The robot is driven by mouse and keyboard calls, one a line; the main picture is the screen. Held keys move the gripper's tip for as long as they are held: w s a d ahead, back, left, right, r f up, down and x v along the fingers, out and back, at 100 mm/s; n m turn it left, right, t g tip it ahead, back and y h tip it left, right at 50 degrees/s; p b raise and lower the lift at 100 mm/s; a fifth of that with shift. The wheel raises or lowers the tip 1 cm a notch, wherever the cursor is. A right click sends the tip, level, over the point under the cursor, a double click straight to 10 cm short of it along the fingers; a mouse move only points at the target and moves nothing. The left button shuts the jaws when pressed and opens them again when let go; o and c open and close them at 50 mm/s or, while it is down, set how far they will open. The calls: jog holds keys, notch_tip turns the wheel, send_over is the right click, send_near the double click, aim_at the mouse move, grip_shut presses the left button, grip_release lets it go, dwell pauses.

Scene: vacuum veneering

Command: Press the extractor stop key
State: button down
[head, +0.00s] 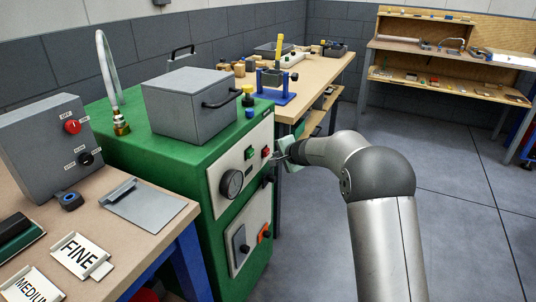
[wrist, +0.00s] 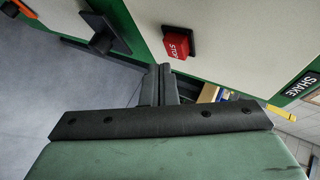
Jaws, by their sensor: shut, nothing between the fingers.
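The red key marked STOP (wrist: 178,43) stands out from the pale panel in the wrist view. In the head view it is the small red key (head: 265,152) on the upper front panel of the green cabinet (head: 150,150), right of a green key (head: 249,153). My gripper (wrist: 160,70) is shut and empty, its dark fingertips just below and left of the STOP key in the wrist view. In the head view my gripper (head: 275,158) is close in front of the panel beside the red key, partly hidden by my arm. I cannot tell whether it touches.
A dark knob (wrist: 104,40) juts out in the wrist view. A lidded grey box (head: 190,103) stands on the cabinet. Open floor (head: 455,190) lies right.

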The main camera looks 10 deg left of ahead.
jog(key=d+b, duration=0.1)
jog(key=d, duration=0.1)
jog(key=s+d+b, duration=0.1)
jog(key=d+b, duration=0.1)
jog(key=shift+s+d, duration=0.2)
jog(key=shift+d, duration=0.1)
dwell(0.4)
jog(key=s+d+r+n+g+h+p, duration=0.1)
jog(key=s+d+r+n+g+p, duration=0.15)
jog(key=s+r+p, duration=0.6)
jog(key=s+d+r+n+g+h+p, duration=0.1)
jog(key=s+d+r+n+g+p, duration=0.2)
jog(key=s, duration=1)
jog(key=s+d+r+n+g+h+p, duration=0.1)
jog(key=s+d+p, duration=0.3)
jog(key=s, duration=1)
jog(key=s+d+r+n+g+h+p, duration=0.2)
jog(key=s+d, duration=0.7)
jog(key=s, duration=0.5)
jog(key=shift+d+r+n+h+p, duration=0.4)
jog(key=shift+r+h+p, duration=0.2)
jog(key=shift+h+p, duration=0.4)
